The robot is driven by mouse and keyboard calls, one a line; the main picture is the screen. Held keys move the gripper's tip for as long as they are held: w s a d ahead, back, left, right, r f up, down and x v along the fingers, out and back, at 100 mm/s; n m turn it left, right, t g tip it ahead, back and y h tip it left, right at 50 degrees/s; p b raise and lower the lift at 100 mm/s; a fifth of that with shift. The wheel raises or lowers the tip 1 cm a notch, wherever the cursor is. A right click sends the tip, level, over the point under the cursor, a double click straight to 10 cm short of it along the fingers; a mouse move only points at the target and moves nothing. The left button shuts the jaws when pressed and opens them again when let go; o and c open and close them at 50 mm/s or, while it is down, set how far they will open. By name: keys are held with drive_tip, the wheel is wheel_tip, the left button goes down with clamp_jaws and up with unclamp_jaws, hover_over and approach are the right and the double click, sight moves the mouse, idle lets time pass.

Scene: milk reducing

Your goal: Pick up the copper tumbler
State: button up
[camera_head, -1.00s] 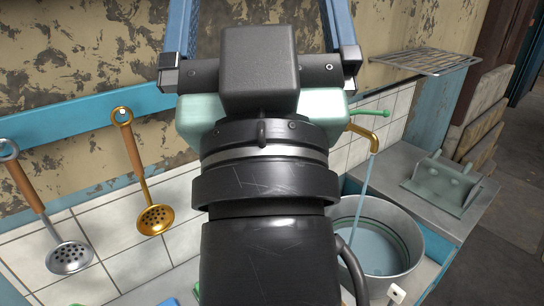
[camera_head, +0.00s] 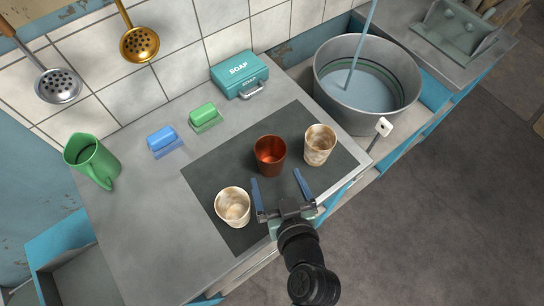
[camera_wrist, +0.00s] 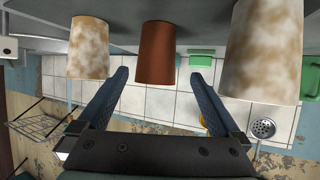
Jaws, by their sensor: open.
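The copper tumbler (camera_head: 270,155) stands upright on a dark mat (camera_head: 215,170) on the counter, between two mottled cream-and-brown tumblers. One mottled tumbler (camera_head: 319,146) is to its right, the other (camera_head: 233,207) to its lower left. My gripper (camera_head: 281,182) is open and empty at the near side of the copper tumbler, its blue fingers pointing toward it. In the wrist view the copper tumbler (camera_wrist: 156,54) appears upside down, centred ahead of and between the spread fingers (camera_wrist: 159,85). I cannot tell exactly how far the fingertips are from it.
A metal tub (camera_head: 366,88) of water is at the right. Ladles (camera_head: 139,43) hang on the wall. The counter's front edge is near my gripper.

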sight(268, 149)
drive_tip(key=x, duration=0.6)
drive_tip(key=shift+w+p, duration=0.3)
drive_tip(key=shift+w, duration=0.15)
drive_tip(key=shift+w+a+f, duration=0.1)
drive_tip(key=shift+w+f, duration=0.05)
drive_tip(key=shift+w, duration=0.4)
drive_tip(key=shift+p+x, duration=0.35)
drive_tip(key=shift+x, duration=1.7)
